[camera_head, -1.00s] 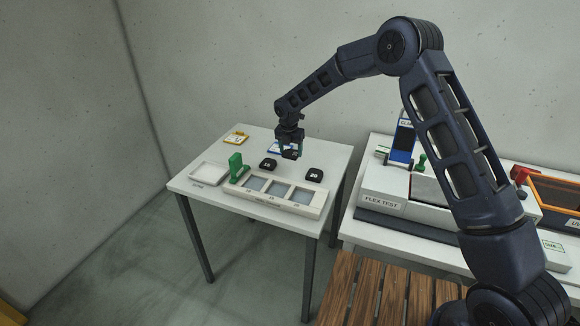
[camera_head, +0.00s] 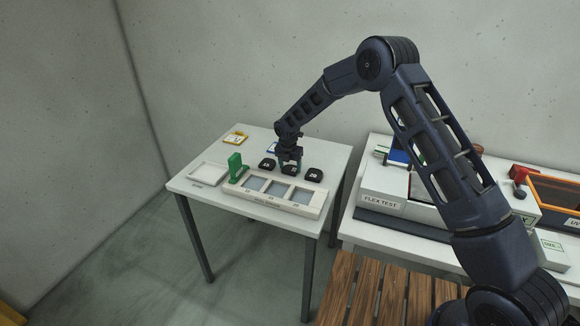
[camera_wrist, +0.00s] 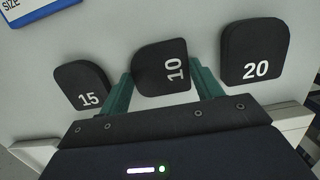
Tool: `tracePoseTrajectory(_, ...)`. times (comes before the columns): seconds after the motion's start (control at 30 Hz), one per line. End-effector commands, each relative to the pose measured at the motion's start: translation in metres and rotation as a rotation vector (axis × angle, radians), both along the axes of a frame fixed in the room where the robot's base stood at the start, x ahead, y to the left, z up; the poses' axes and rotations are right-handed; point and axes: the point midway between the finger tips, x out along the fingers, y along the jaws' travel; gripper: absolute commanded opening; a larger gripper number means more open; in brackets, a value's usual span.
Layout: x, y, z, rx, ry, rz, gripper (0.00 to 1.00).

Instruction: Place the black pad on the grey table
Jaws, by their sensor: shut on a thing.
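My gripper (camera_head: 289,166) is low over the light grey table (camera_head: 215,154). It is shut on a black pad marked 10 (camera_wrist: 160,72), with one green finger on either side of it in the wrist view. The held pad sits between two other black pads, one marked 15 (camera_wrist: 84,86) and one marked 20 (camera_wrist: 255,52). These two also show in the head view, 15 on the left (camera_head: 267,164) and 20 on the right (camera_head: 313,174). The held pad is at or just above the tabletop; I cannot tell whether it touches.
A pale block with three recesses (camera_head: 234,187) lies in front of the pads. A green upright object (camera_head: 236,165) and a shallow white tray (camera_head: 209,176) are to the left. A yellow card (camera_head: 236,138) lies behind. The flex test machine (camera_head: 378,190) stands right.

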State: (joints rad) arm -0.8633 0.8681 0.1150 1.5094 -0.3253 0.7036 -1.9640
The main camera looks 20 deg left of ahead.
Motion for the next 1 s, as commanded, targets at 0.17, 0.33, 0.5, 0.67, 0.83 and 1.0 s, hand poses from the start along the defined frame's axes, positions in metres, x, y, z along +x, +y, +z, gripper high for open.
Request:
tracePoseTrajectory(0.17,0.000,0.000,-0.003,0.000,0.000,0.000,0.70)
tracePoseTrajectory(0.33,0.000,0.000,-0.003,0.000,0.000,0.000,0.86)
tracePoseTrajectory(0.5,0.000,0.000,-0.002,0.000,0.000,0.000,0.86)
tracePoseTrajectory(0.67,0.000,0.000,0.006,0.001,-0.001,0.000,0.86)
tracePoseTrajectory(0.83,-0.003,0.000,0.031,0.002,-0.002,-0.001,0.86)
tracePoseTrajectory(1.0,-0.009,0.000,0.065,0.002,-0.002,-0.001,0.86)
